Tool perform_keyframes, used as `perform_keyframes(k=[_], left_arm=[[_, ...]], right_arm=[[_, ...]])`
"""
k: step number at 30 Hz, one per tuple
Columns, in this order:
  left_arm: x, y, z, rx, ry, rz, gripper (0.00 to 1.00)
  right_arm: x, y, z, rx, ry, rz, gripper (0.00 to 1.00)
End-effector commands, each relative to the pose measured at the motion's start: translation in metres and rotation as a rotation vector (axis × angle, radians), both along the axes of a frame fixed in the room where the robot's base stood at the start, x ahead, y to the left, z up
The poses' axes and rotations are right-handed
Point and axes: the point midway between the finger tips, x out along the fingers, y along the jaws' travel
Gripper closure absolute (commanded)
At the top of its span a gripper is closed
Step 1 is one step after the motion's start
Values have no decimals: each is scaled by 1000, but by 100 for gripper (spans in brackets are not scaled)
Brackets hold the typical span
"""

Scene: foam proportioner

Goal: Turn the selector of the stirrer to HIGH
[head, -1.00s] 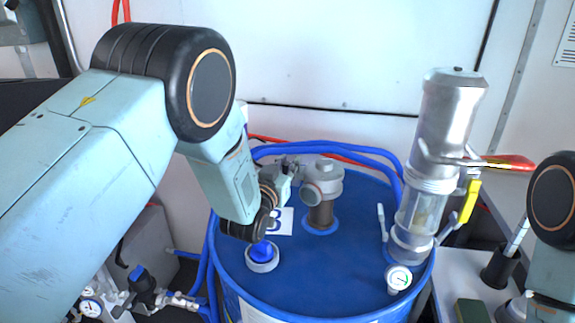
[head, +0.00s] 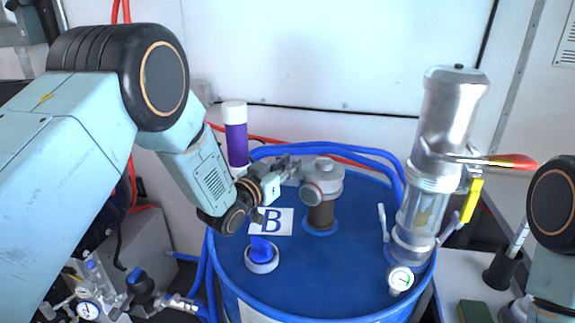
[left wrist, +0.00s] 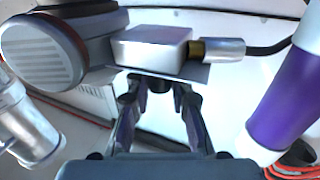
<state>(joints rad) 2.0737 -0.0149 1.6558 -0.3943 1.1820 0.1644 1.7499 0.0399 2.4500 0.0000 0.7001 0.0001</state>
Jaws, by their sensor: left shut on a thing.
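The stirrer (head: 322,190) stands upright on the blue drum (head: 345,270), with a grey head and a round face at its front left. In the left wrist view, the stirrer's round ribbed housing (left wrist: 45,50) and grey box (left wrist: 152,48) fill the top. A small dark knob, apparently the selector (left wrist: 158,84), sits under the box. My left gripper (head: 291,166) reaches the stirrer's left side. In the left wrist view, its fingers (left wrist: 160,92) close around the dark knob. The knob's marks and setting cannot be read. My right gripper is out of view.
A blue-capped bung (head: 262,254) and a card marked B (head: 272,221) are on the drum's left top. A purple bottle (head: 236,145) stands behind my left wrist. A tall metal cylinder (head: 440,150) with a red-tipped lever and a gauge (head: 400,279) stand at the right.

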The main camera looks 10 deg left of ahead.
Motion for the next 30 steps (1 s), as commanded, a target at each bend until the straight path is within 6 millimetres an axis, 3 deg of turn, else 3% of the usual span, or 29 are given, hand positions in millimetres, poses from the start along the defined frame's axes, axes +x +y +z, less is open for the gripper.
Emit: perform_keyframes(k=[23, 24, 27, 30], left_arm=[[2, 1, 8, -4, -18, 3, 100], [3, 1, 8, -3, -17, 3, 76], [2, 1, 7, -4, -15, 3, 68], [2, 1, 5, -2, -11, 2, 68]], right_arm=[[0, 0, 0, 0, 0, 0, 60], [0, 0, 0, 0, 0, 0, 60], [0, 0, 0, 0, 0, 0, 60], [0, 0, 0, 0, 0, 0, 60]])
